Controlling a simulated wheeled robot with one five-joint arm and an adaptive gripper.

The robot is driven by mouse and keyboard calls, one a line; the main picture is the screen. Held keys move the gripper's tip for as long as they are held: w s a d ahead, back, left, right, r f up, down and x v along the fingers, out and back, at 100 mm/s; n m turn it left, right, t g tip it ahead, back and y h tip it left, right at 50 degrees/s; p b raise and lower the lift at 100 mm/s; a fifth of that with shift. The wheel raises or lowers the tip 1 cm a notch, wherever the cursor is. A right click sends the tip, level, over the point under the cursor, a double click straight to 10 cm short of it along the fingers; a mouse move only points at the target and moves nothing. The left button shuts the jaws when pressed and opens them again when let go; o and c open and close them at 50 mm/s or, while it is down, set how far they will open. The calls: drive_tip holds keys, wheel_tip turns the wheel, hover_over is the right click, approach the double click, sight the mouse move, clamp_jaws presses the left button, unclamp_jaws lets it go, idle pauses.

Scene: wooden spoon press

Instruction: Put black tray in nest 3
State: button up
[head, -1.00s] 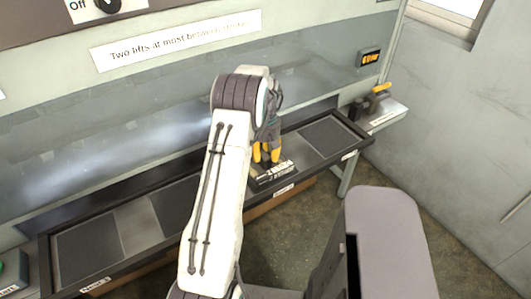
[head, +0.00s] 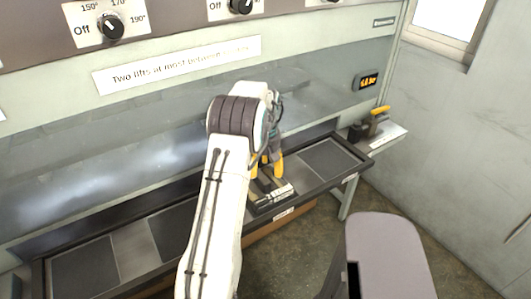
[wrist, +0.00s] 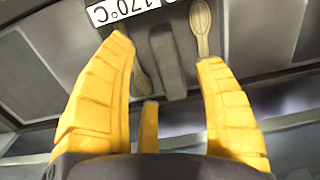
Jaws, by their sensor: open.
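The black tray (head: 270,204) sits on the long dark-framed bench at its middle position. In the wrist view the tray's dark raised middle bar (wrist: 167,62) shows, with a white 170°C label (wrist: 118,10) and a pale wooden spoon (wrist: 200,28) beside it. A second spoon is partly hidden by a finger. My gripper (head: 267,174) is just over the tray, pointing down. Its yellow fingers are open, one on each side of the bar in the wrist view (wrist: 165,52). Dark square nests lie at the right (head: 328,158) and left (head: 85,266); their labels are too small to read surely.
A side shelf (head: 388,137) at the right end holds a dark item with a yellow handle (head: 378,115). The square nest to the right of the tray is empty.

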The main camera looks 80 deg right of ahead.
sight(265, 176)
wheel_tip(265, 176, up, 8)
drive_tip(key=b, duration=0.2)
drive_tip(key=shift+r, duration=0.15)
drive_tip(key=w+a+r+n, duration=0.1)
drive_tip(key=w+a+r, duration=0.25)
drive_tip(key=w, duration=0.45)
drive_tip(key=w+a+r+n, duration=0.1)
drive_tip(key=w+a+r, duration=0.1)
drive_tip(key=w+a, duration=0.5)
drive_tip(key=w+a+r+n+t+h, duration=0.1)
drive_tip(key=w+a+r+n, duration=0.2)
drive_tip(key=w+a, duration=0.9)
drive_tip(key=a+n+t, duration=0.1)
drive_tip(key=a+n, duration=0.1)
drive_tip(key=a, duration=1.3)
drive_tip(key=s+a+f+n, duration=0.1)
drive_tip(key=s+a, duration=0.1)
drive_tip(key=a, duration=0.2)
drive_tip(key=s+a+f+n+t, duration=0.1)
drive_tip(key=s+a+f, duration=0.1)
drive_tip(key=a, duration=0.3)
drive_tip(key=s+a+f+n+y, duration=0.1)
drive_tip(key=s+a+f, duration=0.1)
drive_tip(key=s+a, duration=0.1)
drive_tip(key=shift+a+t, duration=0.4)
drive_tip(key=shift+a, duration=0.45)
drive_tip(key=shift+w, duration=0.1)
